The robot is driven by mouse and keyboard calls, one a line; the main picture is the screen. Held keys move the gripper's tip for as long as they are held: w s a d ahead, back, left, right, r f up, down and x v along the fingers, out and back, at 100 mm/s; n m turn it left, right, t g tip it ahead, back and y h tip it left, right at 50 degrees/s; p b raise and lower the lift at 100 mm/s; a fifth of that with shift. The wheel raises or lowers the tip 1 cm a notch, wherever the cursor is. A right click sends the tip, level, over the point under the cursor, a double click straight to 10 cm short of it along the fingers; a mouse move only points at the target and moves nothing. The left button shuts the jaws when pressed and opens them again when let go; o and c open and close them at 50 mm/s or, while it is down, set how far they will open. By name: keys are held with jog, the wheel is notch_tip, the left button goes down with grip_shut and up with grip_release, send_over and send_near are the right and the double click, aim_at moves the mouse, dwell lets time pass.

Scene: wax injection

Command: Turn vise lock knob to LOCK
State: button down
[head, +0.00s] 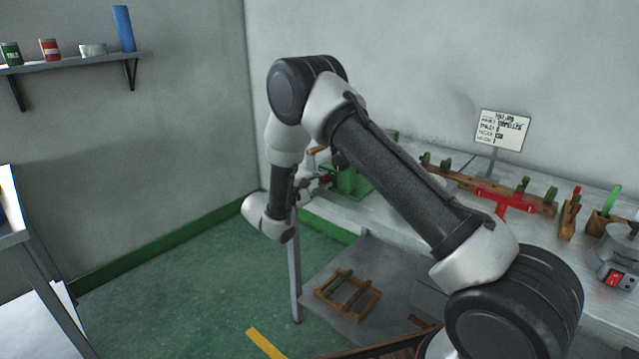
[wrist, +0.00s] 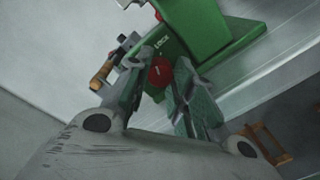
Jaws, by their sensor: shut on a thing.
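The green vise (wrist: 195,25) fills the top of the wrist view, and it stands at the left end of the bench in the head view (head: 350,182). Its red lock knob (wrist: 160,74) shows between my fingers, with white LOCK lettering on the green plate just above it. My gripper (wrist: 160,68) has one finger on each side of the knob and is shut on it. In the head view my gripper (head: 308,184) reaches the vise's left side, and a bit of red shows there. The knob's pointing direction is too small to tell.
A wooden handle (wrist: 103,72) sticks out left of the knob. The bench holds a wooden rack (head: 460,180), a red tool (head: 504,200) and a grey machine (head: 618,262). A sign (head: 502,130) stands behind. A wooden frame (head: 347,295) lies on the lower shelf.

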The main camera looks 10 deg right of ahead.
jog(key=shift+m, duration=2)
jog(key=c, duration=1.2)
grip_release()
